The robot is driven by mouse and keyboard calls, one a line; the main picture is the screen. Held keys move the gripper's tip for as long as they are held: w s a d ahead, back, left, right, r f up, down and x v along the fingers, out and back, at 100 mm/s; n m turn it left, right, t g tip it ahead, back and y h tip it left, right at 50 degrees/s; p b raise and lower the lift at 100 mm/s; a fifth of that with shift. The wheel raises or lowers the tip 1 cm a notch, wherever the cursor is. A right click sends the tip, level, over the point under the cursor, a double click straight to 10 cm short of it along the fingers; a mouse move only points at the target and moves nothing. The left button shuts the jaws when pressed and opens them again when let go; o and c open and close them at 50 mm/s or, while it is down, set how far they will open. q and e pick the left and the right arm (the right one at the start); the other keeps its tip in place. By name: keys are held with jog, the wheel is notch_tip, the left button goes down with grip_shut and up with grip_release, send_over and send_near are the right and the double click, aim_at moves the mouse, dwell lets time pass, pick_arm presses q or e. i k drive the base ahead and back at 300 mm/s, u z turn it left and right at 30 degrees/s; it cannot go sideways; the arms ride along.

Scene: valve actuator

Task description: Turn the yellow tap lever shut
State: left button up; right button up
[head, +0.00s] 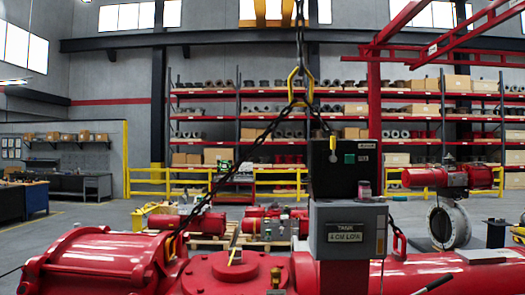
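A small yellow upright piece (333,144) shows at the front top of a black box (345,175); it may be the tap lever, but it is too small to be sure. Another small yellow piece (236,257) sits at the foot of a thin upright part on the red round cover (222,273). I cannot tell which one is the tap lever, or how far it is turned. The black box stands above a grey labelled box (347,232) on the red actuator (105,262). Neither of my grippers is in view.
A dark chain with a yellow link (299,85) hangs from above and slopes down left across the actuator. A red valve with a grey flange ring (449,226) stands at the right. Yellow railings (215,180) and red shelves lie behind. Open floor shows at the left.

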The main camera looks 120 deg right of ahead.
aim_at(332, 159)
jog(key=z, duration=4.05)
jog(key=k, duration=0.5)
jog(key=u, duration=0.6)
jog(key=i, duration=0.9)
jog(key=z, duration=0.95)
jog(key=i, duration=0.2)
jog(key=z, duration=0.25)
